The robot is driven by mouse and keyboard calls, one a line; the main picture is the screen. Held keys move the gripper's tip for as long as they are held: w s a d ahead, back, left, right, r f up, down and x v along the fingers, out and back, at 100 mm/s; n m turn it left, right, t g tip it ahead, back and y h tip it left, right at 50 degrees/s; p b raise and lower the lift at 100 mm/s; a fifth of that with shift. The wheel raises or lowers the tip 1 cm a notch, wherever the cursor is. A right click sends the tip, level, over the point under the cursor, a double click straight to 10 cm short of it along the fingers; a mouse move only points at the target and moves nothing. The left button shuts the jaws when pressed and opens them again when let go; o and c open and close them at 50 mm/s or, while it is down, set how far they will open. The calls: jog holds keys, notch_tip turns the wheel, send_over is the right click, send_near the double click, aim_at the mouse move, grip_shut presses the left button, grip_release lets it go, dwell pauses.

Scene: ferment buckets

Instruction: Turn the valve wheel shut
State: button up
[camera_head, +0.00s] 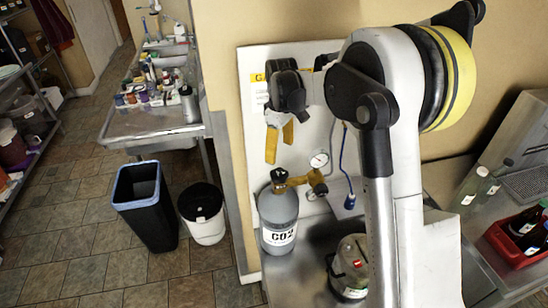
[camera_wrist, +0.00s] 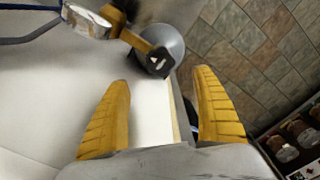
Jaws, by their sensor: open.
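The black valve wheel (camera_head: 279,175) sits on top of the grey CO2 cylinder (camera_head: 278,212), which stands upright on the metal counter against the white board. In the wrist view the valve wheel (camera_wrist: 158,63) shows dark in front of the cylinder's rounded grey top (camera_wrist: 167,38). My gripper (camera_head: 279,154) is open with yellow fingers pointing down, just above the wheel in the head view. In the wrist view my gripper (camera_wrist: 162,76) has its two fingers wide apart, with the wheel appearing beyond the gap between their tips. Nothing is held; contact with the wheel does not show.
A brass regulator (camera_head: 316,181) with a round gauge (camera_head: 320,159) and a blue hose (camera_head: 346,183) is right of the valve. A lidded container (camera_head: 350,267) stands on the counter. A red crate with bottles (camera_head: 516,236) is far right. Bins stand on the floor, left.

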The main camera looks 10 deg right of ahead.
aim_at(279, 174)
notch_tip(279, 174, down, 11)
jog(key=shift+w+f+b, duration=0.1)
jog(key=shift+b, duration=0.2)
jog(key=c, duration=1.2)
